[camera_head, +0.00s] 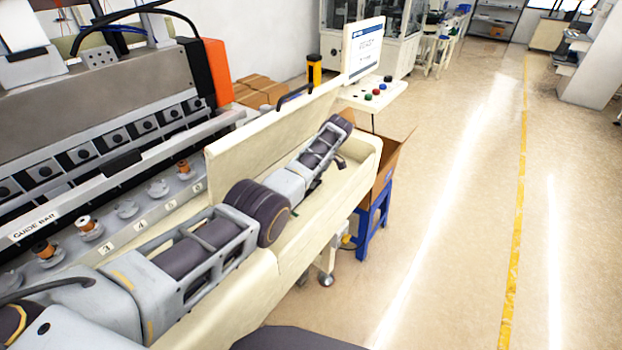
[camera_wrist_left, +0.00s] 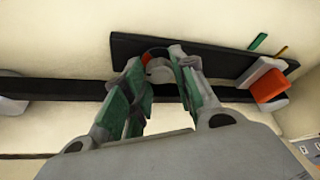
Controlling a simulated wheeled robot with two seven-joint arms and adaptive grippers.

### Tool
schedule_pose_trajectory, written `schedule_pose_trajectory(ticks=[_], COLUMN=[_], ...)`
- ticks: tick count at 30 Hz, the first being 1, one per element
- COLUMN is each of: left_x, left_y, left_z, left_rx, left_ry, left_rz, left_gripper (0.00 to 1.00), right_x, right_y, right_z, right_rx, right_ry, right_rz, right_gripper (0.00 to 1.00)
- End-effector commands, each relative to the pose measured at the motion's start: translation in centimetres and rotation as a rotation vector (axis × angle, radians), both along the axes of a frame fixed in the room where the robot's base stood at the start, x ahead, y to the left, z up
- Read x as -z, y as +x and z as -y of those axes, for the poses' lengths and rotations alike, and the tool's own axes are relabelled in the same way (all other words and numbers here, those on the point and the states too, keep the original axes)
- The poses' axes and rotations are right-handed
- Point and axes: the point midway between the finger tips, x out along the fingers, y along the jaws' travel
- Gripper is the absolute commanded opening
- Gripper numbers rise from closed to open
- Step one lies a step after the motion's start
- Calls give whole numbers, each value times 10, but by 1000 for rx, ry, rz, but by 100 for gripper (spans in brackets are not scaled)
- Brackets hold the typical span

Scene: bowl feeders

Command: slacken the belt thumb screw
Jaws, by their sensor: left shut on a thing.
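My left gripper (camera_wrist_left: 158,72) shows in the left wrist view with its green-padded fingers on either side of a small pale round knob, the thumb screw (camera_wrist_left: 158,69), and is shut on it. A reddish arc shows just behind the knob. The black belt (camera_wrist_left: 70,90) runs across the cream panel behind the fingers, with a dark bar (camera_wrist_left: 215,60) above it. In the head view my left arm reaches over the cream trough, and its far end hides the screw and most of the gripper. My right gripper is not in view.
An orange block (camera_wrist_left: 268,85) sits by the belt's right end, and a grey part (camera_wrist_left: 12,108) at its left. In the head view the cream trough wall (camera_head: 270,125) stands close beside my arm. A blue stand (camera_head: 372,220) and cardboard box (camera_head: 390,165) are beyond; the floor at right is clear.

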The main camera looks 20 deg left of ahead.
Motion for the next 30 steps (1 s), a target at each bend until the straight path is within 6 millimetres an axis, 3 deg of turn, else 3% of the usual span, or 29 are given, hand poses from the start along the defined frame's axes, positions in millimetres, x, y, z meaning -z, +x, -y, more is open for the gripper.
schedule_pose_trajectory(ticks=[4, 5, 6, 20, 30], left_x=[0, 0, 0, -3, -34], left_y=[0, 0, 0, 1, 3], left_z=[-2, -2, -2, 1, 14], left_rx=[-1, -1, -1, 1, 2], left_ry=[4, 4, 3, 1, -1], left_rz=[0, 0, 0, 0, 3], left_gripper=[3, 31, 36, 37, 37], right_x=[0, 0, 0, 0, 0], right_y=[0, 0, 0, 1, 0], right_z=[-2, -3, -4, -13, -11], right_rx=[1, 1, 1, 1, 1], right_ry=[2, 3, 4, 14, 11], right_rz=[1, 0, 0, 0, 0], right_gripper=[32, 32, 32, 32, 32])
